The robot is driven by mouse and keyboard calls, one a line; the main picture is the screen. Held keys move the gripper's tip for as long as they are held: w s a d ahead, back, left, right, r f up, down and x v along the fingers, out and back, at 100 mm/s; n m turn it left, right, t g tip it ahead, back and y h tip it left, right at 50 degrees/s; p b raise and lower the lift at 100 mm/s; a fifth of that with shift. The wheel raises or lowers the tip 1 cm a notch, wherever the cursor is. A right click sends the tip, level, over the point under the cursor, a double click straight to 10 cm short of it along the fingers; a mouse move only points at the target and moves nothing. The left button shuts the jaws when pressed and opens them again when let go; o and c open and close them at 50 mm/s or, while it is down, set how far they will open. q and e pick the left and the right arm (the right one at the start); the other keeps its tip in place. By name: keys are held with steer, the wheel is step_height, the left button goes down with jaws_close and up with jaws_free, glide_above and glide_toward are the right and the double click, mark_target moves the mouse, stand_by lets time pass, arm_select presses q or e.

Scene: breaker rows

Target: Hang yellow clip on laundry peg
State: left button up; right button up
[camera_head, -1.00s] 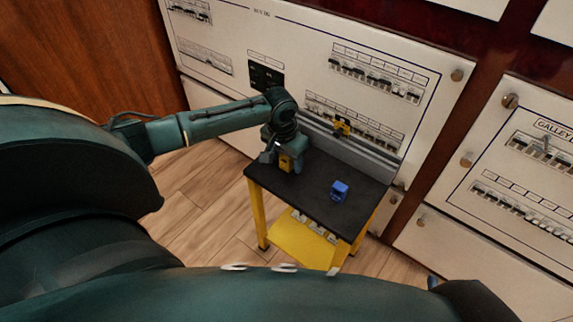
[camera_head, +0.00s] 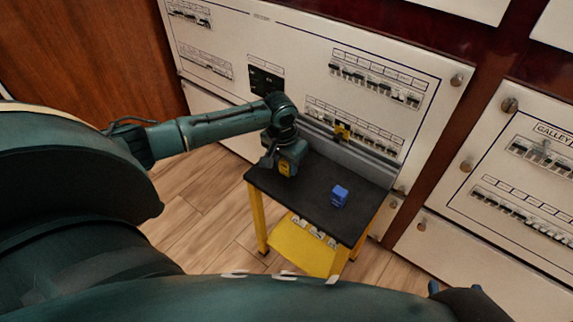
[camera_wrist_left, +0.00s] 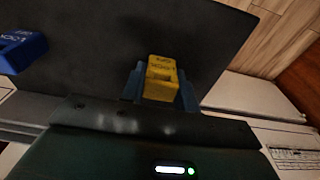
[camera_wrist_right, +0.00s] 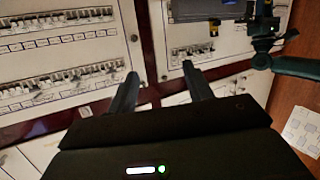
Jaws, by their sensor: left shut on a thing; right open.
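My left gripper (camera_head: 286,168) is shut on a yellow clip (camera_wrist_left: 161,78), a small block with raised lettering on it. The clip sits between the blue fingers in the left wrist view, over the dark table top. In the head view the gripper is at the left back of the small table, and I cannot tell whether the clip touches the top. My right gripper (camera_wrist_right: 160,90) is open and empty, with breaker panels beyond it. I cannot make out which peg is the laundry one. Another yellow piece (camera_head: 342,131) is at the grey rail behind the table.
A blue block (camera_head: 340,196) with lettering stands on the right part of the dark table top (camera_head: 310,205). The table has yellow legs and a yellow lower shelf (camera_head: 292,248) bearing small pale items. Breaker panels (camera_head: 360,50) rise behind it. The table's front middle is clear.

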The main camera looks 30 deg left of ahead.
arm_select(q)
step_height(320, 180, up, 10)
steer(key=p, duration=0.3)
arm_select(e)
steer(key=shift+s+d+r+m+g+h, duration=0.2)
steer(key=shift+s+d+r+m+g, duration=0.1)
steer(key=shift+r, duration=0.2)
steer(key=shift+s+d+r+m+g+h, duration=0.2)
steer(key=shift+s+r+m, duration=0.1)
steer(key=shift+r, duration=0.2)
